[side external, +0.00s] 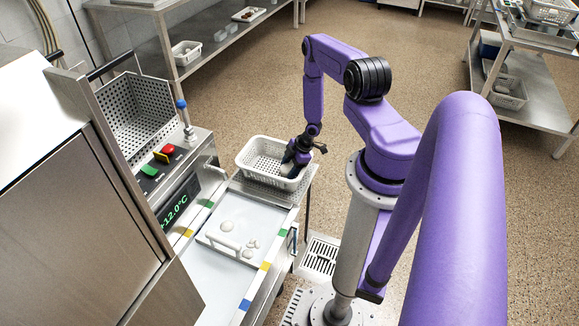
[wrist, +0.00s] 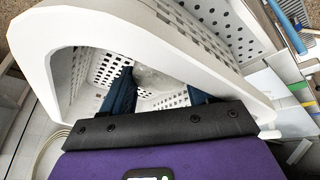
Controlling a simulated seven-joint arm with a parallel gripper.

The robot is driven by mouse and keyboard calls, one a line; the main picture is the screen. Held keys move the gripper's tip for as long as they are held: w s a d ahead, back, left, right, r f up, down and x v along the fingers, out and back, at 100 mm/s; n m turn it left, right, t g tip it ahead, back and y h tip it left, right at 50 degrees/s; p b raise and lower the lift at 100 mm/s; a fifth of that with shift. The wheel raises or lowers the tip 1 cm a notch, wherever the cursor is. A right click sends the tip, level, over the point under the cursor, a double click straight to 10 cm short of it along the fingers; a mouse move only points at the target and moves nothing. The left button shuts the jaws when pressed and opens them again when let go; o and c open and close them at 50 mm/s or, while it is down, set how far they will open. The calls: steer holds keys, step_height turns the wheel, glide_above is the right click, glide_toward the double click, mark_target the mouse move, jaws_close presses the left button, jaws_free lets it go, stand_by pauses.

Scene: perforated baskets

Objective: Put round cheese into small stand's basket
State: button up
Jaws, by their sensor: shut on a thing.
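A white perforated basket (side external: 251,152) sits on a small metal stand beside the long counter. My gripper (side external: 290,166) reaches down into the basket at its right end. Its dark fingers are shut on a pale round cheese (side external: 287,170), which is partly hidden by the fingers and the basket wall. In the wrist view the basket rim (wrist: 130,27) surrounds the fingers, and the whitish cheese (wrist: 152,78) shows between the two blue-black fingers. I cannot tell whether the cheese touches the basket floor.
A white tray (side external: 214,243) with several pale rounded pieces lies on the counter in front of the basket. A metal perforated basket (side external: 137,112) and a control panel with red and green buttons stand at left. A floor grate (side external: 321,256) lies below.

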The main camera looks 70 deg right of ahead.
stand_by(0.4)
steer(key=o, duration=1.2)
steer(key=shift+c, duration=0.2)
steer(key=shift+r, duration=4)
